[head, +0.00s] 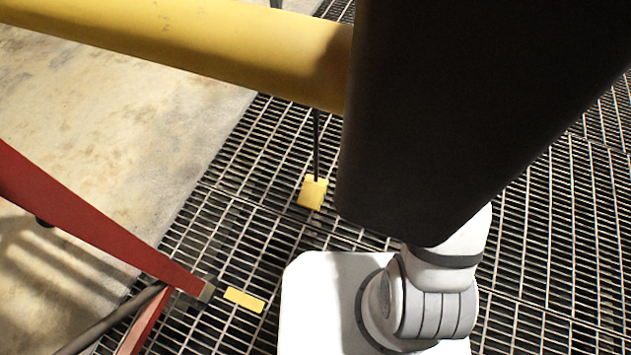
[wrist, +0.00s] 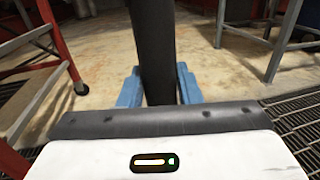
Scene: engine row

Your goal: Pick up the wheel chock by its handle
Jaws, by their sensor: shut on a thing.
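In the wrist view, my gripper (wrist: 158,88) has a blue finger on each side of a dark upright rod, the chock's handle (wrist: 153,40), and is shut on it. The dark edge of the gripper body hides the rod lower down. In the head view, the wheel chock (head: 313,193) is a small yellow block over the floor grating, with its thin black handle rising from it. I cannot tell whether it touches the grating. A yellow beam hides part of the handle. My gripper does not show in the head view.
The thick yellow beam (head: 200,45) crosses the top left. A red frame (head: 90,220) stands at the left, with a flat yellow piece (head: 244,300) near its foot. Metal grating (head: 560,230) covers the right; concrete floor (head: 100,120) lies left. A grey metal frame (wrist: 285,40) stands at the right.

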